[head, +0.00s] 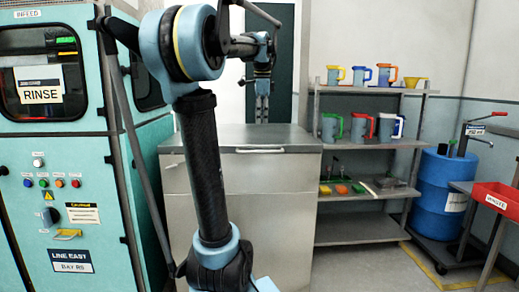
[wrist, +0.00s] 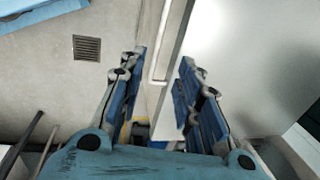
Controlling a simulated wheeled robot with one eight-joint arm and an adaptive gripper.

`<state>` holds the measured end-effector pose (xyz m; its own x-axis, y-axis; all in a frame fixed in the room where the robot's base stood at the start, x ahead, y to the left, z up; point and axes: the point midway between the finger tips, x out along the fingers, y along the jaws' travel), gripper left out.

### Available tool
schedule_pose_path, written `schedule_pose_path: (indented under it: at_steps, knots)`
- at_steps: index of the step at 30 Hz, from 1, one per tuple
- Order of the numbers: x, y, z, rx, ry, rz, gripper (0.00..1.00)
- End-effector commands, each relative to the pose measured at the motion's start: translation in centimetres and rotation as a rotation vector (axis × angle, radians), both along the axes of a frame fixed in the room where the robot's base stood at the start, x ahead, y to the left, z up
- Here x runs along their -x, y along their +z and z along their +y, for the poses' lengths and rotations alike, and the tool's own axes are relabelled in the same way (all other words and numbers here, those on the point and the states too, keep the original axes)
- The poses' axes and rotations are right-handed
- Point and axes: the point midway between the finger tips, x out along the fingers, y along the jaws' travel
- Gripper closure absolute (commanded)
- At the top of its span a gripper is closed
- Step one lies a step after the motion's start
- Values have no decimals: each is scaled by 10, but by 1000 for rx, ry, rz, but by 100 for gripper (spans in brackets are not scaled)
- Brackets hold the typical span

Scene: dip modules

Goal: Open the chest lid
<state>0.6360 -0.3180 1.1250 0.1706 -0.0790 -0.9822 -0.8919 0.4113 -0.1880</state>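The metal chest (head: 240,205) stands in the middle of the head view, partly covered by my arm. Its flat grey lid (head: 265,137) lies shut on top, with a pale bar handle (head: 262,151) along the near edge. In the wrist view the lid (wrist: 250,60) fills the right side, and the bar handle (wrist: 160,45) runs beside its edge. My gripper (wrist: 160,85) is open, its blue fingers on either side of the picture's middle. The handle and the lid edge appear between the fingers, with no visible grip. In the head view my arm hides part of the chest's left side.
The turquoise rinse machine (head: 75,150) stands close at the left. A shelf rack (head: 365,150) with jugs and small parts stands right of the chest. A blue drum (head: 440,195) and a red bin (head: 497,197) are farther right. A floor drain (wrist: 87,48) shows in the wrist view.

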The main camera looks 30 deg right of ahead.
Motion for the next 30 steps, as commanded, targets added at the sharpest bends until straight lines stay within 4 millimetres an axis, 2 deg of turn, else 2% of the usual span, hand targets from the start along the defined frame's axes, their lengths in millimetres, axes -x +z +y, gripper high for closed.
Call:
schedule_pose_path:
  at_steps: [3,18,24,30]
  knots:
    - [-4,-22,-2,0,1,0,69]
    - [-19,-106,-8,1,3,0,69]
    - [-23,-129,-10,1,3,0,69]
    - [-24,-138,-10,1,3,0,69]
